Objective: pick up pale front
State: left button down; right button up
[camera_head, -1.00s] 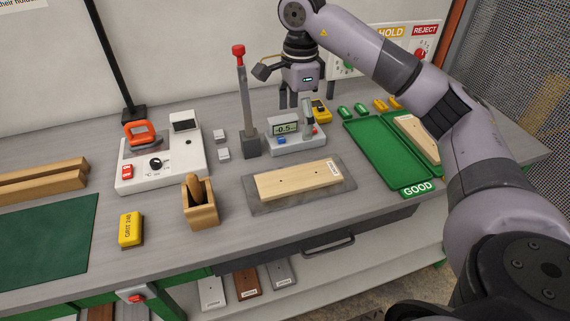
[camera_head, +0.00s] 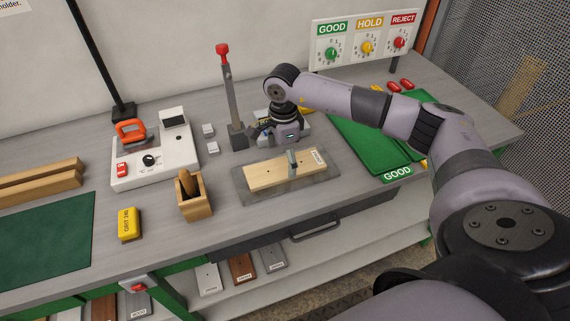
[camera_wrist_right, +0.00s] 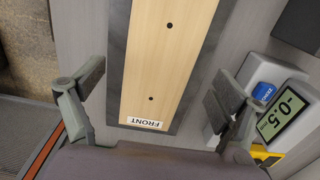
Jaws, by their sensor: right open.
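The pale front (camera_head: 268,177) is a light wooden board with two small dark holes and a white label, lying flat on a grey mat (camera_head: 328,178) in the head view. In the right wrist view the pale front (camera_wrist_right: 165,60) runs lengthwise, with its "FRONT" label towards the gripper. My right gripper (camera_head: 290,160) is above the board towards its labelled end, open and empty. In the right wrist view its fingers (camera_wrist_right: 152,95) stand apart, one on each side of the board. I cannot tell the exact height of the fingertips. My left gripper is not in view.
A gauge with a "-0.5" display (camera_wrist_right: 282,115) stands close beside the board, behind my right gripper. A grey post with a red top (camera_head: 229,100) stands behind. A wooden holder (camera_head: 195,207) is left. A green GOOD tray (camera_head: 372,145) is right, partly behind my arm.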

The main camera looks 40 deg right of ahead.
aim_at(283, 166)
jog(key=shift+f, duration=1.3)
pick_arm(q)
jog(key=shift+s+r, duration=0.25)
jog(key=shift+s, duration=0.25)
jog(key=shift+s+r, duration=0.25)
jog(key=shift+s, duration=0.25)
pick_arm(e)
jog(key=shift+c, duration=0.4)
